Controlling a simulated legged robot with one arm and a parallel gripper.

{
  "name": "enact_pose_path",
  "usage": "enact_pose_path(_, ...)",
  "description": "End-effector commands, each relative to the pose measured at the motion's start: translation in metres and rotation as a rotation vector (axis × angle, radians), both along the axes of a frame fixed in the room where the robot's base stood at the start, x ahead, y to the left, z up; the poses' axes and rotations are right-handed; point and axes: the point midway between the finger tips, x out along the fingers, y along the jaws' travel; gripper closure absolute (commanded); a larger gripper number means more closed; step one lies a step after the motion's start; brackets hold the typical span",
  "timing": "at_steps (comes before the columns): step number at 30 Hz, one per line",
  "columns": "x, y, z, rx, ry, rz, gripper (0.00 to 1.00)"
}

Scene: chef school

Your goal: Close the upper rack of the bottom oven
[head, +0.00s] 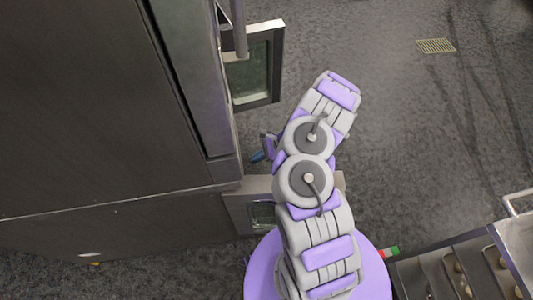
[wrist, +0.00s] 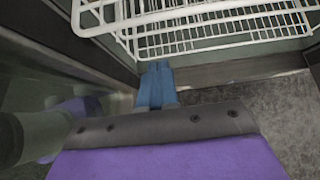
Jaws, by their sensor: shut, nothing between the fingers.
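The oven (head: 100,120) is the large dark metal unit on the left of the head view. White wire racks (wrist: 215,22) show at the top of the wrist view, one layer above another. I cannot tell which one is the upper rack of the bottom oven or how far it is out. They do not show in the head view. My gripper (wrist: 156,68) has blue fingers, shut together and empty, pointing toward the racks' near edge. In the head view its blue tip (head: 257,156) shows beside the oven front, partly hidden by my arm.
A windowed oven door (head: 254,68) stands out from the oven front. A second, lower windowed panel (head: 262,212) shows near my base. A metal counter with trays of food (head: 470,270) is at lower right. The grey floor (head: 410,130) to the right is clear, with a drain grate (head: 436,46).

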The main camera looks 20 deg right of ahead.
Motion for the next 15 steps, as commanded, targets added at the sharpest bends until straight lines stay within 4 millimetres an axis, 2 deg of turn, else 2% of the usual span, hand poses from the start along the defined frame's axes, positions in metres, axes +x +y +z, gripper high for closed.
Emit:
enact_pose_path(2,0.001,0.012,-0.013,0.001,0.002,0.004,1.0)
enact_pose_path(9,0.008,0.039,-0.003,0.004,-0.002,0.001,1.0)
enact_pose_path(15,0.009,0.046,-0.001,0.003,0.0,-0.001,1.0)
